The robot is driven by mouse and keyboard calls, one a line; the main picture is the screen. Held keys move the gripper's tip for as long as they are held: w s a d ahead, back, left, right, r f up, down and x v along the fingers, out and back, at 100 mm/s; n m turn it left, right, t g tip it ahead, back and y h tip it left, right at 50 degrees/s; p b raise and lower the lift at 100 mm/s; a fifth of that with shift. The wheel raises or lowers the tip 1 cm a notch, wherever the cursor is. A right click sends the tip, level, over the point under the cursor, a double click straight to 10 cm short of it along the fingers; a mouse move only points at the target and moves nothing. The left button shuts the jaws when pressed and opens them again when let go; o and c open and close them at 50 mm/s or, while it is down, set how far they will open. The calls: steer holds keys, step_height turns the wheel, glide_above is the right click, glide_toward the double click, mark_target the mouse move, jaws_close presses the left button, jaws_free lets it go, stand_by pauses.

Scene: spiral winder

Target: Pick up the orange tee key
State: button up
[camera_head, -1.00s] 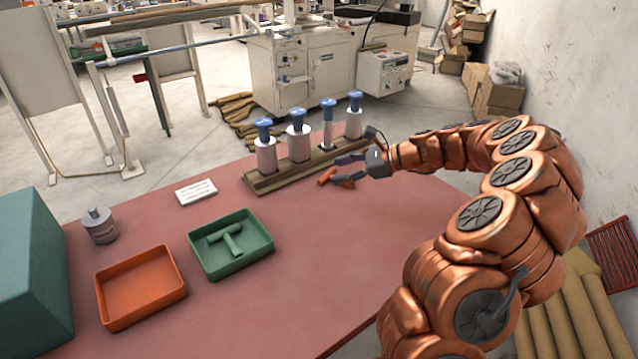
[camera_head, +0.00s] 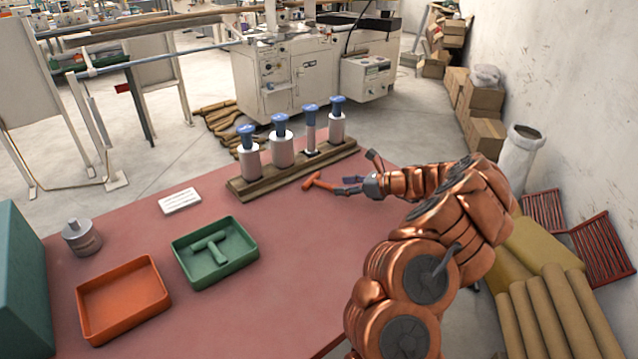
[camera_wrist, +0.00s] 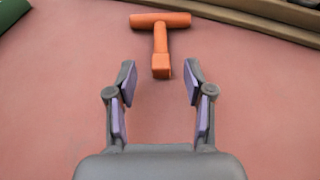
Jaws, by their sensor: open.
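The orange tee key (camera_head: 319,183) lies on the red table top, in front of the wooden rack. In the wrist view the tee key (camera_wrist: 160,40) has its crossbar at the far end and its stem pointing toward me. My gripper (camera_head: 347,185) is just to the right of the key in the head view.
A wooden rack (camera_head: 240,191) with several blue-topped posts stands behind the key. A green tray (camera_head: 187,279) holding a green tee key (camera_head: 212,247), an orange tray (camera_head: 92,330), a white card (camera_head: 180,201) and a grey weight (camera_head: 81,238) are to the left. The table's middle is clear.

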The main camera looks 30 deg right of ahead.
mark_target(323, 185)
steer(key=shift+x, duration=1.3)
jaws_close()
